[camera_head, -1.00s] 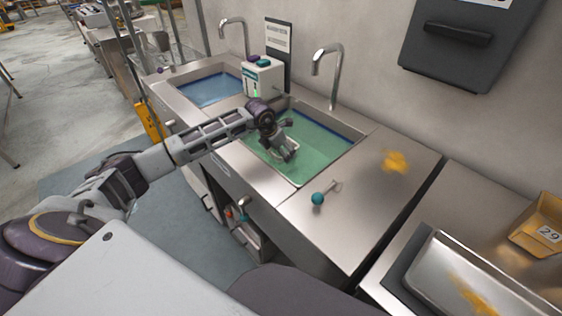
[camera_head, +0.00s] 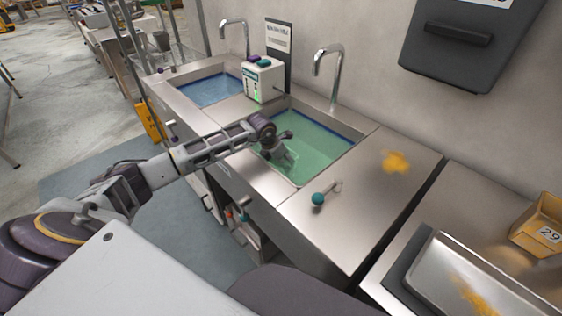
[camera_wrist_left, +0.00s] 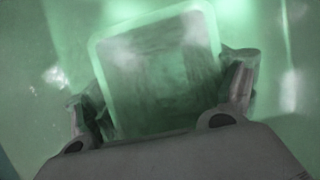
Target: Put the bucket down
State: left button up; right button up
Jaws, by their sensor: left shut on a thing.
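The bucket (camera_wrist_left: 155,65) is a small, square-rimmed container that looks pale and greenish. My left gripper (camera_wrist_left: 166,92) is shut on it, with one finger at each side, in the left wrist view. In the head view the left gripper (camera_head: 279,148) reaches down into the right-hand sink (camera_head: 315,148) of green liquid, close to its near left edge. The bucket (camera_head: 287,160) shows there only as a pale shape below the fingers, at least partly in the liquid. Whether it touches the sink floor cannot be told. My right gripper is not in view.
A second sink (camera_head: 213,90) holds blue liquid at the left. A white dispenser (camera_head: 263,78) stands between the sinks. A tap (camera_head: 328,75) rises behind the green sink. A teal-knobbed lever (camera_head: 319,198) and yellow powder (camera_head: 396,162) are on the counter (camera_head: 350,210) at the right.

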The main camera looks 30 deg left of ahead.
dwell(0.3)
pick_arm(q)
jog(key=o, duration=1.3)
jog(key=shift+f, duration=0.1)
jog(key=v, duration=1.2)
